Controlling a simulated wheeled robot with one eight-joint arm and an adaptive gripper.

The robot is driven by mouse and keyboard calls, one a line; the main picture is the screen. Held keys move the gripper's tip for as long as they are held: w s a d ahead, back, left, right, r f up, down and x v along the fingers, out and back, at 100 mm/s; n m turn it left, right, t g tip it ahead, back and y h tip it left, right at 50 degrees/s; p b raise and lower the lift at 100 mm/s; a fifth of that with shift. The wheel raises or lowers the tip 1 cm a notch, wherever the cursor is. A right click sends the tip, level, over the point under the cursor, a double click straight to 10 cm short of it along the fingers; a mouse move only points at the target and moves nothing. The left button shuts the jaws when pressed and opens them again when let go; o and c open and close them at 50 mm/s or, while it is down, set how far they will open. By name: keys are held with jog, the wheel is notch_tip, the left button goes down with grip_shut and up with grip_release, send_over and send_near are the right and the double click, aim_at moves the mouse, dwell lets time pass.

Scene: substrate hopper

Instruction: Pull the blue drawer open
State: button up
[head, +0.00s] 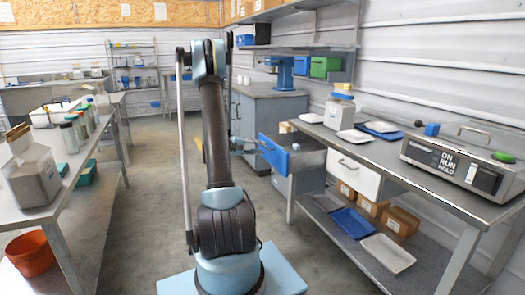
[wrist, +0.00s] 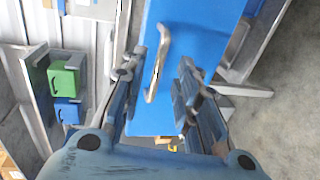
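The blue drawer (head: 274,154) is under the left end of the right-hand workbench. Its blue front stands out from the bench, with a grey side showing behind it. In the wrist view the blue front (wrist: 200,35) fills the upper middle, and its silver bar handle (wrist: 158,62) runs nearly upright. My gripper (head: 246,147) is at the front's left side in the head view. In the wrist view my gripper (wrist: 157,75) is open, with one finger on each side of the handle. I cannot tell whether either finger touches it.
The workbench (head: 390,155) carries trays, a jar and a grey machine (head: 465,155). A white drawer (head: 352,175) sits beside the blue one. A lower shelf holds a blue tray (head: 352,224) and boxes. Open floor lies left of the drawer. An orange bucket (head: 32,254) stands far left.

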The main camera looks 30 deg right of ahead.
jog(key=v, duration=0.8)
jog(key=shift+a, duration=0.25)
jog(key=shift+r, duration=0.1)
jog(key=s+a+r+t+y, duration=0.1)
jog(key=s+a+r+y, duration=0.25)
jog(key=s+a, duration=0.4)
jog(key=s+a+r+t+y, duration=0.15)
jog(key=s+a+y, duration=0.25)
jog(key=s, duration=0.6)
jog(key=s+a+f+y, duration=0.3)
jog(key=s+a+y, duration=0.1)
jog(key=s+a, duration=0.5)
jog(key=s+a+f+n+y, duration=0.1)
jog(key=s+a+f+y, duration=0.3)
jog(key=s+a, duration=0.5)
jog(key=s, duration=0.3)
jog(key=shift+s+t, duration=0.35)
jog(key=shift+s, duration=0.05)
